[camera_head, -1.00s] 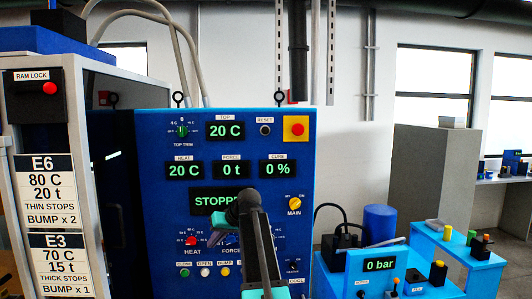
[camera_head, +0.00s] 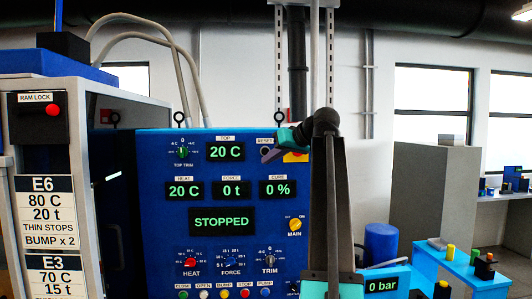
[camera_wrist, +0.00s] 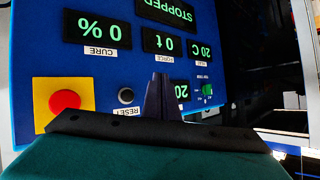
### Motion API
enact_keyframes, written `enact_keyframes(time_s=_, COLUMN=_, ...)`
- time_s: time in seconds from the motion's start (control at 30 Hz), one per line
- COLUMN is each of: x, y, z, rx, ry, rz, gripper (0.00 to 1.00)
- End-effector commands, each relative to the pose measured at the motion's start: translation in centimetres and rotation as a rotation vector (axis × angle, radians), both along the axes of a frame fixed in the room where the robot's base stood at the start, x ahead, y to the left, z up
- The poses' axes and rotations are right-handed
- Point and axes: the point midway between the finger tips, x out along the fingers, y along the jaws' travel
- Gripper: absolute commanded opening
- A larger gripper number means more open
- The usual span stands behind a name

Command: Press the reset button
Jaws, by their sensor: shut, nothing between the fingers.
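The reset button (camera_head: 265,151) is a small dark round button in a pale ring, under its RESET label at the upper right of the blue panel (camera_head: 160,230). In the head view my gripper (camera_head: 269,155) is in front of it and partly covers it. In the wrist view, which is upside down, the reset button (camera_wrist: 126,96) shows whole. My gripper's fingers (camera_wrist: 161,88) are shut and empty, just to the right of the button there. I cannot tell how far their tips are from the panel.
A red emergency stop (camera_wrist: 65,101) on a yellow plate sits beside the reset button, mostly hidden behind my gripper in the head view. The main display (camera_head: 222,221) reads STOPPED. The MAIN switch (camera_head: 295,225) and several knobs and buttons lie lower down.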

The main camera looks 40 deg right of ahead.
Motion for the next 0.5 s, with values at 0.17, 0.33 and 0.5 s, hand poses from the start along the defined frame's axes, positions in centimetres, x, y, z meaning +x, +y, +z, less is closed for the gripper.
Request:
enact_keyframes(time_s=0.17, x=-0.92, y=-0.2, z=1.68, rx=-0.014, ry=-0.014, rz=-0.001, gripper=0.0)
enact_keyframes(time_s=0.33, x=-0.94, y=-0.19, z=1.67, rx=-0.014, ry=-0.014, rz=-0.001, gripper=0.0)
enact_keyframes(time_s=0.5, x=-0.9, y=-0.21, z=1.64, rx=-0.013, ry=-0.013, rz=-0.002, gripper=0.0)
